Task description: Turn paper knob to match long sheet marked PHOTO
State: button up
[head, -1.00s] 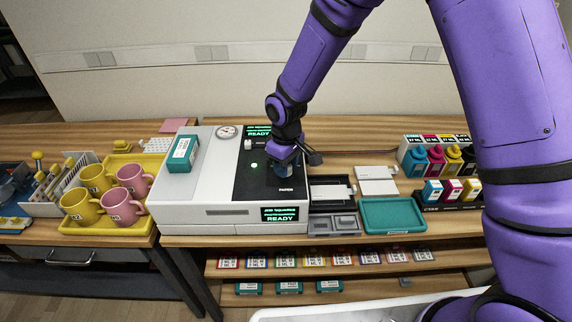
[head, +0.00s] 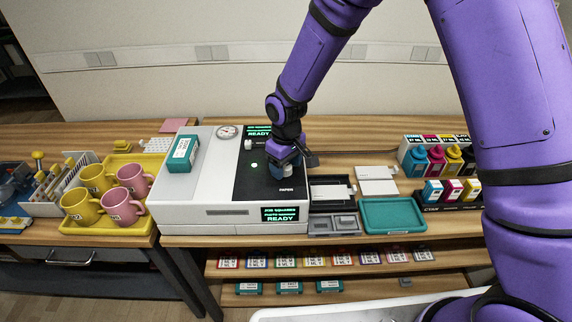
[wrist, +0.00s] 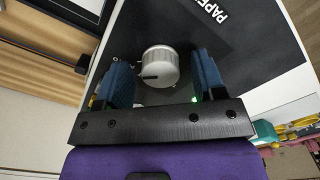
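The paper knob (wrist: 160,67) is a round light-grey dial with a dark pointer mark, on the dark top panel of the white printer (head: 190,207). The word PAPER is printed on the panel beside it. My gripper (wrist: 163,72) is open, with one blue finger on each side of the knob and a visible gap to each. In the head view my gripper (head: 286,168) points down over the dark panel and mostly hides the knob. White sheets (head: 376,174) lie right of the printer. I cannot read a PHOTO mark on them.
A green-lettered screen (head: 280,214) on the printer front reads READY. A teal box (head: 183,153) lies on the printer's top left. A yellow tray (head: 78,229) with mugs stands left. A teal tray (head: 393,229) and ink bottles (head: 436,160) stand right.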

aim_at(287, 166)
notch_tip(287, 166, up, 11)
dwell(0.7)
jog(key=shift+f, duration=0.1)
jog(key=s+d+r+m+t, duration=0.15)
jog(key=s+d+r, duration=0.25)
jog(key=d+r, duration=0.45)
jog(key=s+d+r+m+t, duration=0.1)
jog(key=s+d+r+m, duration=0.3)
jog(key=d+r, duration=0.45)
jog(key=s+d+r+m+t, duration=0.1)
jog(key=s+d+r, duration=0.2)
jog(key=s, duration=0.6)
jog(key=s+d+r+m+t, duration=0.1)
jog(key=s+d+r+m, duration=0.1)
jog(key=s+d, duration=0.4)
jog(key=s, duration=0.3)
jog(key=shift+s+d+r+t, duration=0.2)
jog(key=shift+d+r+t, duration=0.15)
jog(key=shift+d+r, duration=0.05)
